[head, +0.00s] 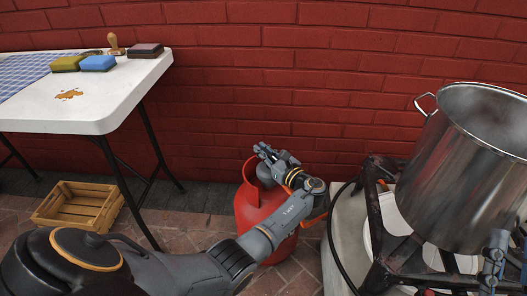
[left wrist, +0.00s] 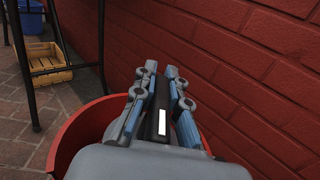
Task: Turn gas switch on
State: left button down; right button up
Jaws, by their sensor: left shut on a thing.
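The red gas bottle (head: 252,212) stands on the paving by the brick wall, and its red collar (left wrist: 70,143) shows in the left wrist view. My left gripper (head: 265,150) is at the top of the bottle, by the collar. In the left wrist view my left gripper (left wrist: 159,70) has its fingers close together. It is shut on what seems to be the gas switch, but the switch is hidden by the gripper. My right gripper (head: 508,255) shows only partly at the lower right edge, with its fingers apart.
A steel pot (head: 465,170) stands on a dark burner frame (head: 378,225) at the right. A black hose (head: 331,240) runs beside it. A white table (head: 120,95) with sponges stands at the left, and a wooden crate (head: 75,208) sits on the floor.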

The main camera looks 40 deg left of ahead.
pick_arm(q)
jog(key=shift+s, duration=0.1)
jog(key=c, duration=1.4)
grip_release()
jog(key=shift+a, duration=0.1)
jog(key=shift+o, duration=0.2)
jog(key=v, duration=1.2)
